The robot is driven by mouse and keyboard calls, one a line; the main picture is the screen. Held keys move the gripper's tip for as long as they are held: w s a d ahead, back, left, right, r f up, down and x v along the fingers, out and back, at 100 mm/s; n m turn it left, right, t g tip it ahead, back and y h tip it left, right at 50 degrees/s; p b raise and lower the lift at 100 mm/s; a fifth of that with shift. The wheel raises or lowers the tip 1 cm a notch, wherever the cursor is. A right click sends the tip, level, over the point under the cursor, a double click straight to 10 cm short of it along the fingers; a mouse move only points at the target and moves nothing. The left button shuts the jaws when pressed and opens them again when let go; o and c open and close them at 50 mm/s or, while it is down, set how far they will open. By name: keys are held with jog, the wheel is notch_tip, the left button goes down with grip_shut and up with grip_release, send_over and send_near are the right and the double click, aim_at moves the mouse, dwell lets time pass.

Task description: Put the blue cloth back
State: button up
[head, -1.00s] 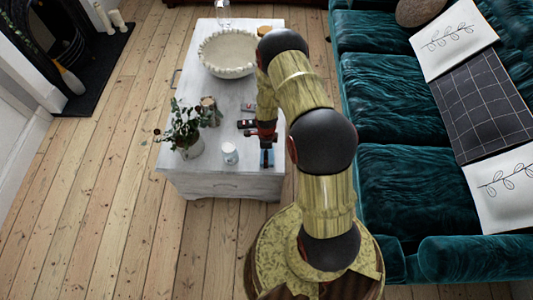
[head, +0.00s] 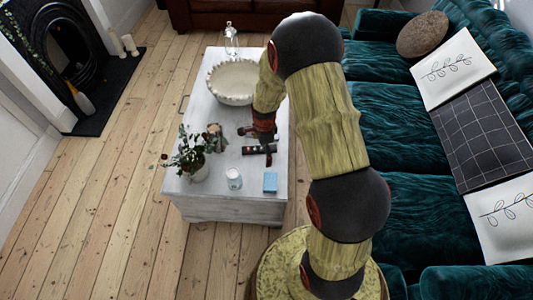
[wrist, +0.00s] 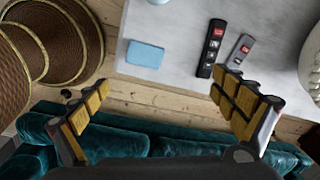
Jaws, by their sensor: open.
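The blue cloth (head: 270,182) lies flat, a small light-blue rectangle, on the white table (head: 215,203) near its front right corner. In the wrist view the cloth (wrist: 145,54) lies beyond my fingertips, near the table edge, with nothing touching it. My gripper (head: 264,146) is behind the cloth in the head view, over the area of the remotes. In the wrist view my gripper (wrist: 164,90) is open, its two yellow-padded fingers wide apart and empty. My arm hides part of the table's right side in the head view.
A black remote (wrist: 212,48) and a grey one (wrist: 240,50) lie beside the cloth. A white cup or candle (head: 234,180), a potted plant (head: 190,160) and a scalloped bowl (head: 232,82) stand on the table. A teal sofa (head: 385,120) is at the right.

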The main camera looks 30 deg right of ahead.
jog(key=s+a+r+n+t, duration=0.1)
jog(key=s+a+r+n, duration=0.15)
jog(key=r, duration=0.55)
jog(key=s+a+r+n, duration=0.15)
jog(key=r+n, duration=0.25)
jog(key=r, duration=0.4)
jog(key=s+a+r+n+t, duration=0.1)
jog(key=a+r+n, duration=0.15)
jog(key=r, duration=0.65)
jog(key=s+a+r+n+t, duration=0.1)
jog(key=s+a+r+n, duration=0.2)
jog(key=s+r+n, duration=0.3)
jog(key=s+a+r+n+t, duration=0.1)
jog(key=s+a+r+n, duration=0.2)
jog(key=s, duration=0.9)
notch_tip(320, 180, up, 4)
jog(key=n, duration=0.3)
jog(key=shift+t, duration=0.3)
jog(key=shift+w+d, duration=0.1)
jog(key=shift+c, duration=0.9)
